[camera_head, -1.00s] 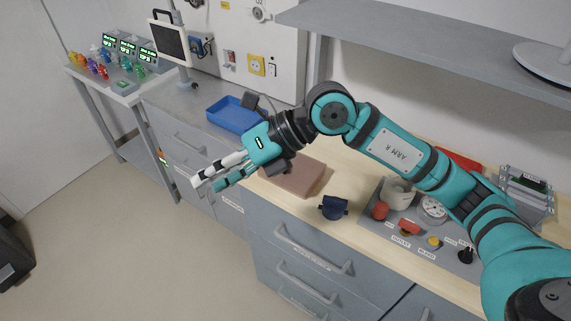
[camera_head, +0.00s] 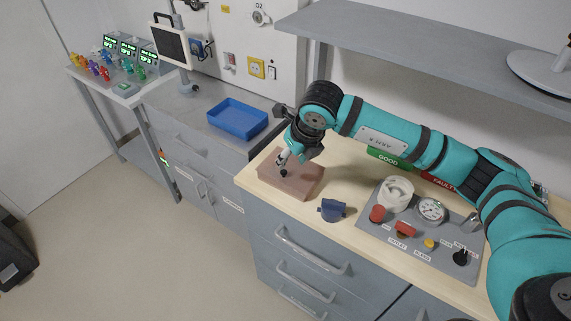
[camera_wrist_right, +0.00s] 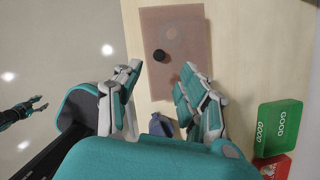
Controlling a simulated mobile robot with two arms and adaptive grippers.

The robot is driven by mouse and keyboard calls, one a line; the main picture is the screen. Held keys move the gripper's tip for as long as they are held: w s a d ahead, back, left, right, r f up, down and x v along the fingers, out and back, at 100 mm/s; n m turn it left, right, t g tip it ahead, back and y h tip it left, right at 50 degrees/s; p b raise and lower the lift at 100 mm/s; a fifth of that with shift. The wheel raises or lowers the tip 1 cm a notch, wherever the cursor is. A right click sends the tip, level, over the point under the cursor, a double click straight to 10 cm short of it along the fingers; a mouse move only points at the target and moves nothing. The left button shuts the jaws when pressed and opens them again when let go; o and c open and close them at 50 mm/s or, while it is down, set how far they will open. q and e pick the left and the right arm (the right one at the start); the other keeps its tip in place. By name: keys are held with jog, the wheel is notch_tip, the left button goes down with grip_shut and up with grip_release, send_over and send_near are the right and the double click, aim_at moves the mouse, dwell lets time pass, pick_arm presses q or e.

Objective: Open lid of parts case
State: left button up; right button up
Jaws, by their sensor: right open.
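The parts case appears to be the flat pinkish-brown translucent box (camera_head: 304,184) on the light wooden worktop. Its lid looks closed and carries a small black knob (camera_head: 284,173), partly behind my fingers in the head view. In the right wrist view the case (camera_wrist_right: 190,25) lies ahead, with the knob (camera_wrist_right: 160,56) in line with the gap between the fingers. My right gripper (camera_head: 285,161) is open and empty, pointing down over the case. In the right wrist view its fingers (camera_wrist_right: 160,78) stand apart. A small teal hand, seemingly my left gripper (camera_wrist_right: 30,108), shows at the left edge.
A dark blue part (camera_head: 332,209) stands right of the case near the worktop's front edge. A control panel (camera_head: 402,236) with a gauge and knobs lies farther right, below a grey shelf (camera_head: 430,55). Green GOOD (camera_head: 388,158) and red FAULT markers lie behind. A blue tray (camera_head: 238,118) is left.

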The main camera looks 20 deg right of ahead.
aim_at(284, 171)
jog(key=p+x, duration=0.1)
jog(key=x, duration=0.5)
jog(key=shift+w+a+f, duration=0.15)
jog(key=shift+w+f, duration=0.05)
jog(key=shift+f, duration=0.15)
grip_shut()
